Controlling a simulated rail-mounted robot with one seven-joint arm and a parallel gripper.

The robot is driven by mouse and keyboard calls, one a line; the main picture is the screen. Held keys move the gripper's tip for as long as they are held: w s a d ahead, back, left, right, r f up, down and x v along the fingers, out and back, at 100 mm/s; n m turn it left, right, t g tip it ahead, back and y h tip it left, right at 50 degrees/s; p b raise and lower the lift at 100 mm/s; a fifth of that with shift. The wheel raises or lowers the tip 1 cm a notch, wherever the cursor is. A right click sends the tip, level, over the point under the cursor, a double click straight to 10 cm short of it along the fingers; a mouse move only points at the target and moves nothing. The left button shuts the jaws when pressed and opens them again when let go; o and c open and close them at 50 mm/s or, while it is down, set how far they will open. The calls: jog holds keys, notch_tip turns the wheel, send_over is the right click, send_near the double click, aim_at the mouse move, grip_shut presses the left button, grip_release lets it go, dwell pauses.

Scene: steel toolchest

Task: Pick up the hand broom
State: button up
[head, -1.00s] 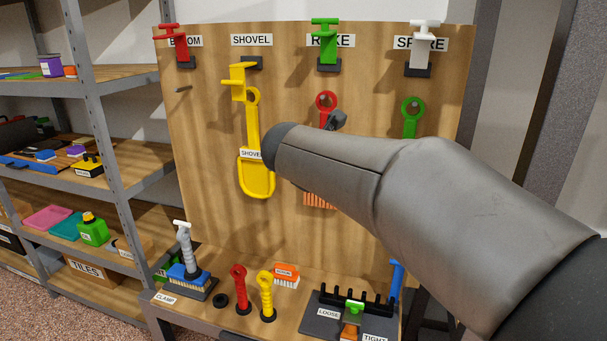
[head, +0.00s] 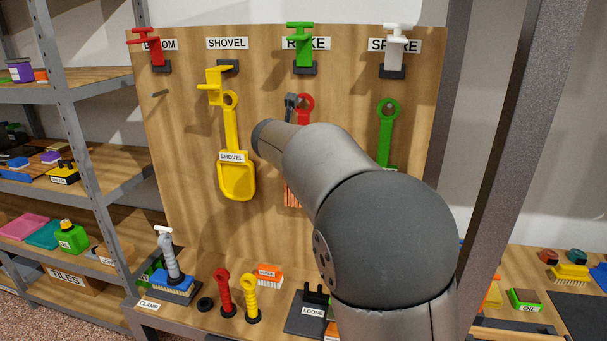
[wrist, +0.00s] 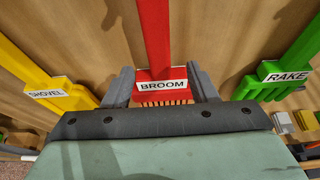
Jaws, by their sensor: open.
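The hand broom is red with a BROOM label on its head (wrist: 160,75) and orange bristles. In the head view it hangs on the wooden board below the RAKE sign. Its red ring (head: 306,101) and some bristles (head: 290,194) show, while my arm hides its middle. In the wrist view my gripper (wrist: 163,82) is open, with one grey finger on each side of the broom head. I cannot tell whether either finger touches it. In the head view my gripper is mostly hidden behind my arm.
The yellow shovel (head: 231,140) hangs left of the broom and the green rake (head: 388,130) hangs right. Below the BROOM sign is a bare peg (head: 160,93). A bench with a blue brush (head: 172,286) and red and yellow tools lies below. Shelves stand at left.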

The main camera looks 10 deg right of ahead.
jog(key=p+x, duration=0.1)
jog(key=x, duration=0.4)
jog(key=shift+w+r, duration=0.15)
grip_shut()
jog(key=shift+r, duration=0.1)
jog(key=shift+r+p, duration=0.4)
jog(key=shift+r, duration=0.2)
jog(key=s+a+b, duration=0.2)
jog(key=s+a, duration=0.1)
jog(key=s, duration=0.5)
jog(key=s+a+b, duration=0.3)
jog(key=s+a, duration=0.1)
jog(key=s, duration=0.4)
jog(key=shift+s+a, duration=0.2)
jog(key=shift+s, duration=0.1)
